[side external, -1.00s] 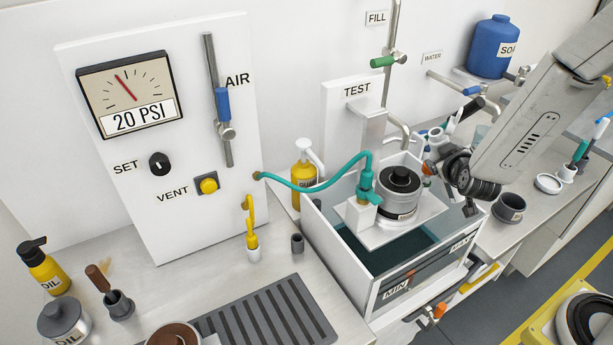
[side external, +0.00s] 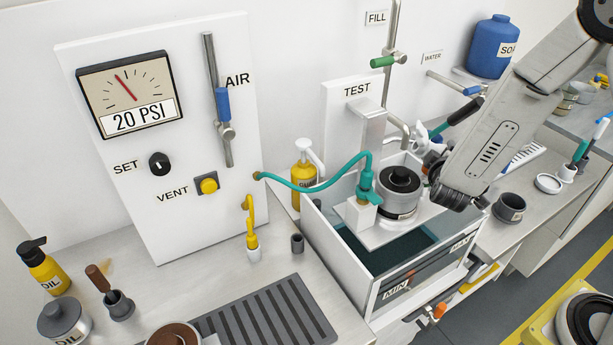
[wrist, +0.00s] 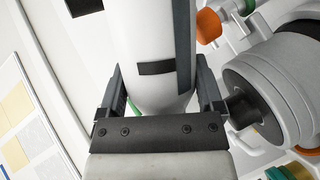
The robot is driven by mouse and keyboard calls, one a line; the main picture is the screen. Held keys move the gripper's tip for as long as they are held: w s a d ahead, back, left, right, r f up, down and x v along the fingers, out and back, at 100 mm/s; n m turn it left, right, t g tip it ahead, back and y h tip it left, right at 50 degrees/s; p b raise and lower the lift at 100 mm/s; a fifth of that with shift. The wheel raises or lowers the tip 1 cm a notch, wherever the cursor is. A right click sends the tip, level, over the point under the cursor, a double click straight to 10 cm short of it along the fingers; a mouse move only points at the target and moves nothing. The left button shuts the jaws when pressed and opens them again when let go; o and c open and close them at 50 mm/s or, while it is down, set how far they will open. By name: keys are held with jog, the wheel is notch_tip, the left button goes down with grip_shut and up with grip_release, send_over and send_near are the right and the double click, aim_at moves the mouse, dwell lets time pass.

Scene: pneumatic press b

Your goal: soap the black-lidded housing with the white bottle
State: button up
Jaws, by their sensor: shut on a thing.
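The black-lidded housing (side external: 398,198) stands upright on a white plate over the open tank, with a teal hose fitting beside it. It also shows in the wrist view (wrist: 265,90), at the right, close to my gripper and apparently apart from the bottle. My gripper (wrist: 159,85) is shut on the white bottle (wrist: 145,40), one finger on each side of its body. The bottle's far end runs out of the wrist frame. In the side view my wrist hides most of the gripper and bottle, just right of and behind the housing.
The white-walled tank (side external: 335,245) holds dark liquid. A teal hose (side external: 310,187) arches to the housing's fitting. A yellow pump bottle (side external: 303,172) stands behind the tank. A grey cup (side external: 509,207) stands on the right counter. The blue soap jug (side external: 493,48) sits on a shelf.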

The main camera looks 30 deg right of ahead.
jog(key=shift+w+a+r+n+h, duration=0.15)
jog(key=shift+n+h, duration=0.35)
jog(key=shift+n, duration=0.3)
jog(key=shift+a+r+n+h, duration=0.15)
jog(key=shift+n+h, duration=0.35)
jog(key=shift+n, duration=0.3)
jog(key=shift+f, duration=0.1)
jog(key=shift+r+n+h, duration=0.4)
jog(key=shift+r+n, duration=0.15)
jog(key=shift+n, duration=0.15)
jog(key=shift+r, duration=0.1)
jog(key=shift+r+n+h, duration=0.3)
jog(key=shift+r+n, duration=0.15)
jog(key=shift+n, duration=0.25)
